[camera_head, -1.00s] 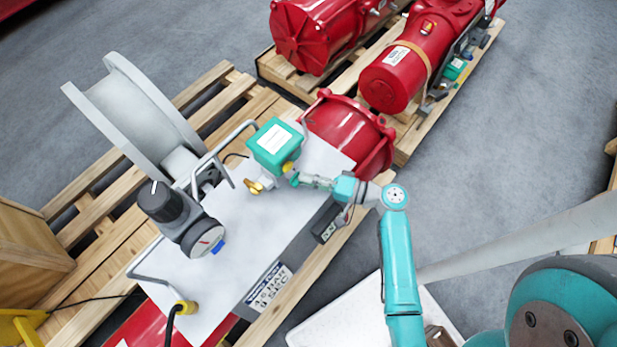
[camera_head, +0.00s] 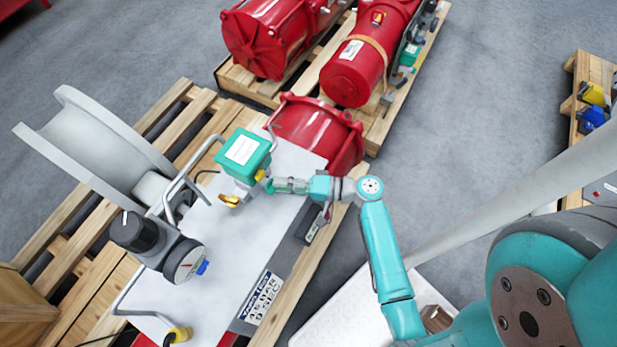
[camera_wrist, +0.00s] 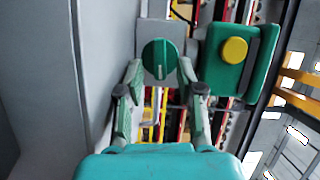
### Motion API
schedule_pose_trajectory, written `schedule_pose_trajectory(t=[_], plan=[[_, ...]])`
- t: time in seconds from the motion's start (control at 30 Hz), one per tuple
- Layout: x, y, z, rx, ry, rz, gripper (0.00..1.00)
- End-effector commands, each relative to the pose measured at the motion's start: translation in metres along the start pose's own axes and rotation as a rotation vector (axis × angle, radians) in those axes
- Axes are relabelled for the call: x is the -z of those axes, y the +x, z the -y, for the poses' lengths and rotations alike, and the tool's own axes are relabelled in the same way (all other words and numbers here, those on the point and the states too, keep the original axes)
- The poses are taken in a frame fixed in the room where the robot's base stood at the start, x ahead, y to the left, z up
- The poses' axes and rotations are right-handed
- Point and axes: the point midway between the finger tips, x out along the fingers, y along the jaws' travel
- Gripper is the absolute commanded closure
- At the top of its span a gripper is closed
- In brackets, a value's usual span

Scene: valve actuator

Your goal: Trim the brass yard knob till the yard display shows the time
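My gripper (camera_wrist: 160,80) is open in the wrist view. Its two fingers stand on either side of a round green slotted knob (camera_wrist: 160,59), with no clear contact. A green box (camera_wrist: 212,78) with a yellow round cap (camera_wrist: 233,50) is right of it. In the head view my gripper (camera_head: 270,186) is beside the green box (camera_head: 243,152) on the white plate. A brass-coloured fitting (camera_head: 230,201) sits at the box's lower left, apart from my gripper. A small dark display box (camera_head: 312,232) is on the plate's right side; its reading is too small to tell.
A label (camera_head: 262,298) on the grey side reads 4.5 BAR and 9 SEC. A black regulator with a dial gauge (camera_head: 184,262), bent grey rails (camera_head: 172,196) and a large grey wheel (camera_head: 95,150) stand left. Red cylinders (camera_head: 318,130) are behind.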

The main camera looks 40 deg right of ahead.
Motion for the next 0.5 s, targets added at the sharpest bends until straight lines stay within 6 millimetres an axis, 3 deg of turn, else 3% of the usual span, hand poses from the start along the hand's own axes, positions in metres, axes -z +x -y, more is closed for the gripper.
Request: schedule_pose_trajectory(t=[0.17, 0.5], plan=[[0.001, -0.012, 0.000, -0.001, 0.001, -0.004, 0.61], [0.001, -0.056, 0.000, 0.000, 0.000, -0.005, 0.61]])
